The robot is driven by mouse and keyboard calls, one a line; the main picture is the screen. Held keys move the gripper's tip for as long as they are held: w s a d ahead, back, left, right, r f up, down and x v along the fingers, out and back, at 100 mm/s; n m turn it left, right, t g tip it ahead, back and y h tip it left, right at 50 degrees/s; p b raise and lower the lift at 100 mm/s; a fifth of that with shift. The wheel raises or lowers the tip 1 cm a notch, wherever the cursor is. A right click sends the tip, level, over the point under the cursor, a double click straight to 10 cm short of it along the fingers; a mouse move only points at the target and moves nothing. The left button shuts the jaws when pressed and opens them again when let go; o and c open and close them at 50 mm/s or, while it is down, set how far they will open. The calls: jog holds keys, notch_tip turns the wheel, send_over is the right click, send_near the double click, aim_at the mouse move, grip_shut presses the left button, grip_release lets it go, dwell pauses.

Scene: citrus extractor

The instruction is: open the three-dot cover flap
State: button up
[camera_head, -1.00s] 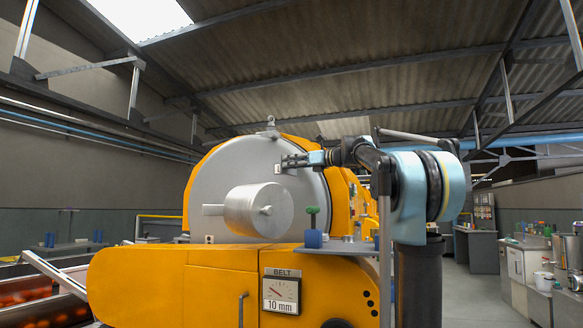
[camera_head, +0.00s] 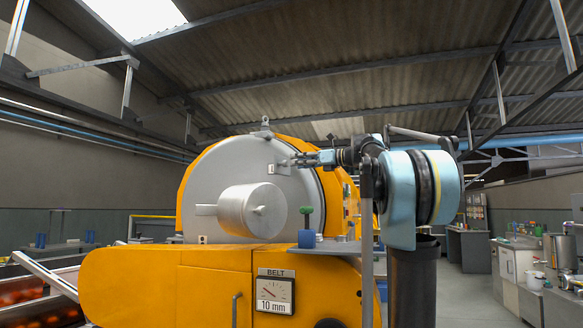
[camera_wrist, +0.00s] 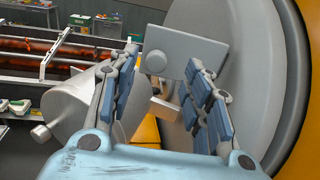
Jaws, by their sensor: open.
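A flat grey plate (camera_wrist: 190,58) with a round knob (camera_wrist: 156,62) stands out from the grey round front (camera_head: 240,160) of the orange machine. I see no three dots on this plate, so I cannot tell whether it is the three-dot flap. My gripper (camera_head: 296,161) is at the upper right of the round front. In the wrist view my gripper (camera_wrist: 161,60) is open, with one finger left of the knob and the other overlapping the plate's lower right. I cannot tell whether either finger touches it. A small bracket (camera_wrist: 163,107) shows below the plate.
A silver cylinder (camera_head: 252,211) juts from the round front below my gripper. A small shelf (camera_head: 335,245) with a green-topped knob (camera_head: 306,212) is lower right. A BELT gauge (camera_head: 275,292) is on the orange housing (camera_head: 160,285). Red fruit (camera_head: 25,292) lies at the far left.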

jog(key=shift+v, duration=2.75)
